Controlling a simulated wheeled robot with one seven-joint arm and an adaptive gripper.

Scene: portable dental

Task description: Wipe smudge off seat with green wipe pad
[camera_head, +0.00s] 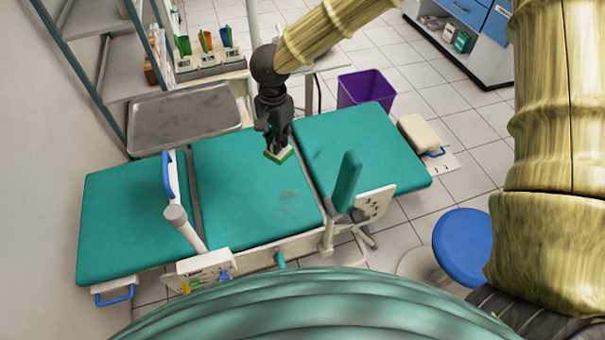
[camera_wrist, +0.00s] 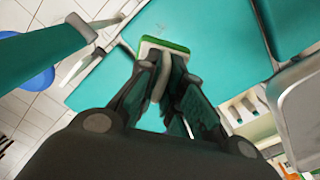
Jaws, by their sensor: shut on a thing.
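My gripper (camera_head: 279,143) is shut on the green wipe pad (camera_head: 280,156), which has a pale backing and a green face. In the wrist view, the pad (camera_wrist: 170,43) sits between the fingertips of my gripper (camera_wrist: 160,65). The pad is over the middle section of the teal seat (camera_head: 222,205), near its right-hand seam. I cannot tell whether it touches the seat. A faint grey smudge (camera_head: 287,196) lies on the same section, nearer the front edge and below the pad in the head view. The seat surface (camera_wrist: 215,35) also shows in the wrist view.
A teal armrest (camera_head: 346,181) stands up at the seat's front edge. A white arm (camera_head: 183,222) with a blue handle crosses the left seam. A metal tray (camera_head: 184,118) stands behind the seat. A purple bin (camera_head: 366,89) and a blue stool (camera_head: 463,246) are to the right.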

